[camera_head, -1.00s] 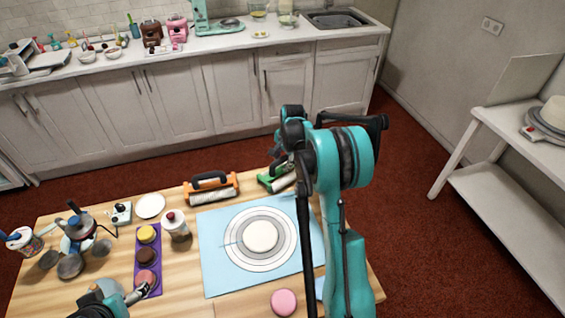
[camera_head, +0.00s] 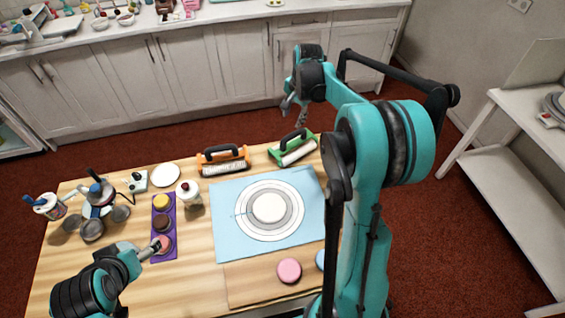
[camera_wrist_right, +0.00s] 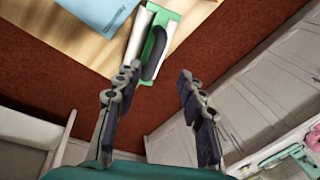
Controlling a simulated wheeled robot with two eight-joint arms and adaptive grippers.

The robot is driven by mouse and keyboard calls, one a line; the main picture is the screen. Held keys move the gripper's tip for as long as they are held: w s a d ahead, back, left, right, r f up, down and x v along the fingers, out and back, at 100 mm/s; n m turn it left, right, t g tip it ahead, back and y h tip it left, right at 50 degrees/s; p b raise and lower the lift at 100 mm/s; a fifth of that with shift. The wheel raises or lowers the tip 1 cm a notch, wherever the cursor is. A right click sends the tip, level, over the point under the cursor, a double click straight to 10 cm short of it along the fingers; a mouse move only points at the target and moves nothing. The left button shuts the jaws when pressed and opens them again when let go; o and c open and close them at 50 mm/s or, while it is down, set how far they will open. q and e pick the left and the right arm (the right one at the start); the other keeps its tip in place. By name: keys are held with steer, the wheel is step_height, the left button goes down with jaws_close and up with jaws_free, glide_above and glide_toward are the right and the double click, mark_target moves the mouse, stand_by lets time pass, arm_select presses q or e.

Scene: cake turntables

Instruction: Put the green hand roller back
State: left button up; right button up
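The green hand roller (camera_head: 291,157), with a black handle and white roll, rests at the back right of the wooden table. It also shows in the right wrist view (camera_wrist_right: 160,26), at the table's edge. My right gripper (camera_head: 294,112) is beyond the table's back edge, above and apart from the roller. In the right wrist view its fingers (camera_wrist_right: 157,82) are spread with nothing between them.
An orange roller (camera_head: 222,171) stands left of the green one. A blue mat (camera_head: 227,239) holds a turntable with a white disc (camera_head: 269,207). A bottle (camera_head: 188,194) and small tools crowd the left side. White cabinets line the back; floor lies between.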

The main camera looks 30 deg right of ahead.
steer(key=s+a+r+n+t, duration=0.1)
steer(key=s+a+r+n, duration=0.35)
steer(key=s+a, duration=0.2)
steer(key=s+a+f+n+t, duration=0.1)
steer(key=s+a+n, duration=0.4)
steer(key=s, duration=0.4)
steer(key=s+a+f+n+t, duration=0.1)
steer(key=s+a+n+t, duration=0.1)
steer(key=s+a+n, duration=0.3)
steer(key=s+a, duration=0.2)
steer(key=s, duration=0.2)
steer(key=shift+s+a+f, duration=0.15)
steer(key=shift+a, duration=0.05)
steer(key=shift+f+b, duration=1.05)
steer(key=shift+b, duration=0.05)
